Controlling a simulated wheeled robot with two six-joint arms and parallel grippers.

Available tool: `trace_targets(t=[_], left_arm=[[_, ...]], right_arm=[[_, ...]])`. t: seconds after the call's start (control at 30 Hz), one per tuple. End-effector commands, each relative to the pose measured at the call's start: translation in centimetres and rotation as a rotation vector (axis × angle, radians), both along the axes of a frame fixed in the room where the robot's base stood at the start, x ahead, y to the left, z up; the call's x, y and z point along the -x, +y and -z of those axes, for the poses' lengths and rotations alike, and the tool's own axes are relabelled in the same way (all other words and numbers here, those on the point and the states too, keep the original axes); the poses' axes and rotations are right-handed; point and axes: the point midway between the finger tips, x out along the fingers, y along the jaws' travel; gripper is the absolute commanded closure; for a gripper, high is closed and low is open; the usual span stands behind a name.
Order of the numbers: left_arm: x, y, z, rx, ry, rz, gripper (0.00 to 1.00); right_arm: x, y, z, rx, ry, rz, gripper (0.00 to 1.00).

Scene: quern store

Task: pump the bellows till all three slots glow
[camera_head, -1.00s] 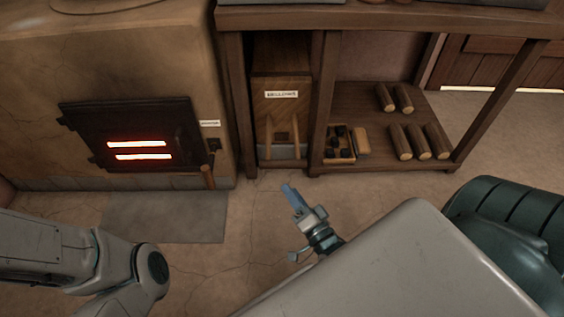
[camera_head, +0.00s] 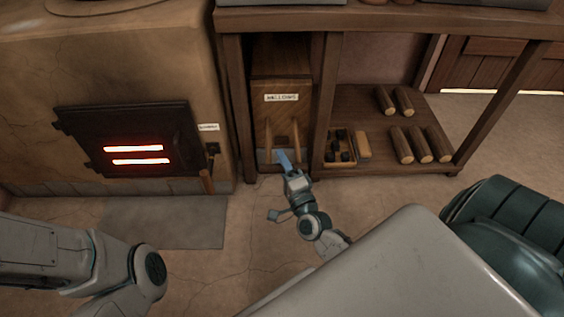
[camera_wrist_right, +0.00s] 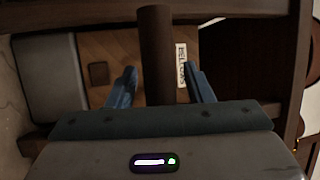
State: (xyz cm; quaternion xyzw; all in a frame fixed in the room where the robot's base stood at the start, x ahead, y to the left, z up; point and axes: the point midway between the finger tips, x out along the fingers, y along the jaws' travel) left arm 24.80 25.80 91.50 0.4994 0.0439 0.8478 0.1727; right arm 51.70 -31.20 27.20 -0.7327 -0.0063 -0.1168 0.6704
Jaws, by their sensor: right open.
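The wooden bellows (camera_head: 283,85), with a white label (camera_head: 281,97), stands upright in the shelf's left bay. Two upright wooden bars show at its lower front. My right gripper (camera_head: 283,158) is at its foot, near the bars. In the right wrist view, my right gripper (camera_wrist_right: 162,82) is open, with a dark brown bar (camera_wrist_right: 155,45) showing between its blue fingers; contact cannot be told. The dark stove door (camera_head: 95,155) has two glowing slots, upper (camera_head: 133,149) and lower (camera_head: 140,162). No third glowing slot shows. My left gripper is out of view.
A crate of dark lumps (camera_head: 352,153), a light block (camera_head: 363,144) and several logs (camera_head: 421,144) lie on the lower shelf. A wooden-handled tool (camera_head: 207,181) hangs beside the stove door. A grey floor slab (camera_head: 165,222) lies before the stove.

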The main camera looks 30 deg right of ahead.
Motion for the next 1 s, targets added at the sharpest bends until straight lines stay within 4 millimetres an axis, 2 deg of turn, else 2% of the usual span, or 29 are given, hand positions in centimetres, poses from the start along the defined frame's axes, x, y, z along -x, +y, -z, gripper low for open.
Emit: trace_targets(t=[0.33, 0.37, 0.57, 0.6, 0.73, 0.83, 1.0], left_arm=[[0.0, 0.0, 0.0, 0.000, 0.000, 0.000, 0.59], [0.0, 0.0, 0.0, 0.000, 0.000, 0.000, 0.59], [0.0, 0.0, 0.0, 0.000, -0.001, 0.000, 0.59], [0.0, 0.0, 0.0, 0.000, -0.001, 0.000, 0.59], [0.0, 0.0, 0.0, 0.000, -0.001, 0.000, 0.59], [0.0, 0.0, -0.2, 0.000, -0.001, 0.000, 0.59], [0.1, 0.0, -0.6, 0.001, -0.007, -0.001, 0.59]], right_arm=[[-0.5, -0.1, -0.1, 0.001, 0.000, 0.000, 0.53], [-0.5, -0.1, -0.1, 0.001, 0.000, 0.000, 0.57], [-0.5, -0.1, -0.1, 0.001, 0.000, 0.000, 0.96], [-0.5, -0.1, -0.1, 0.001, 0.000, 0.000, 1.00], [-0.6, -0.1, -0.1, 0.001, 0.000, 0.000, 1.00], [-1.4, -0.6, -0.2, 0.002, -0.001, -0.001, 1.00], [-5.0, -2.7, -0.3, 0.005, -0.001, -0.001, 1.00]])
